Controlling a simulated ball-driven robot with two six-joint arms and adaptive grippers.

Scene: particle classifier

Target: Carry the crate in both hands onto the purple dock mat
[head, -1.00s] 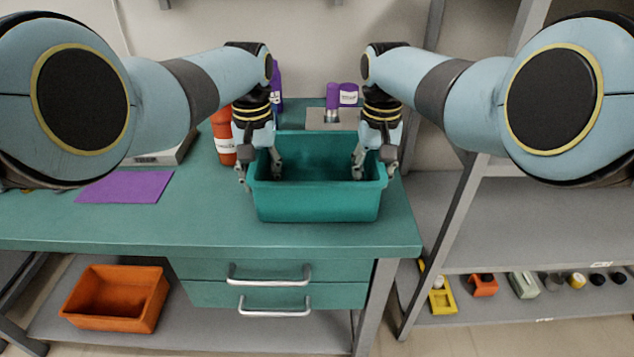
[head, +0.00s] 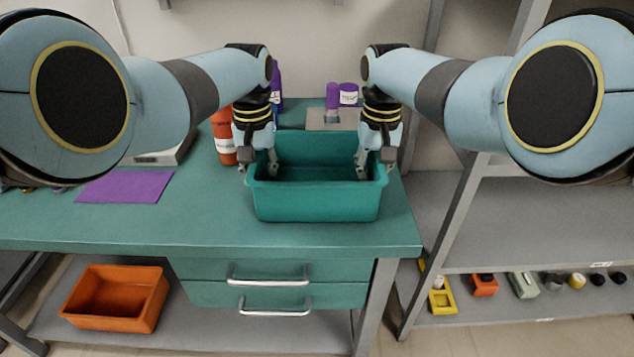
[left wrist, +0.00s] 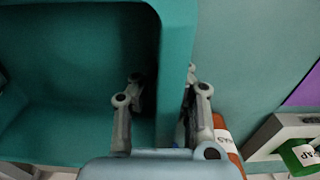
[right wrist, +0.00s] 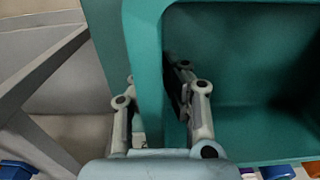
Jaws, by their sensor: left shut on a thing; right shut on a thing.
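The teal crate (head: 318,205) stands on the right part of the green bench, upright; its inside looks empty where I can see it. My left gripper (head: 260,168) is shut on the crate's left wall, one finger inside and one outside; the left wrist view shows the wall (left wrist: 176,60) between the fingers. My right gripper (head: 374,166) is shut on the right wall in the same way, as the right wrist view shows (right wrist: 150,70). The purple dock mat (head: 124,187) lies flat and bare on the bench, left of the crate and apart from it.
An orange bottle (head: 223,135) stands just behind the crate's left side. A scale-like device (head: 165,152) sits behind the mat. Purple-capped containers (head: 348,95) stand at the back. Bare bench (head: 200,215) lies between mat and crate. An orange bin (head: 115,297) is on the lower shelf.

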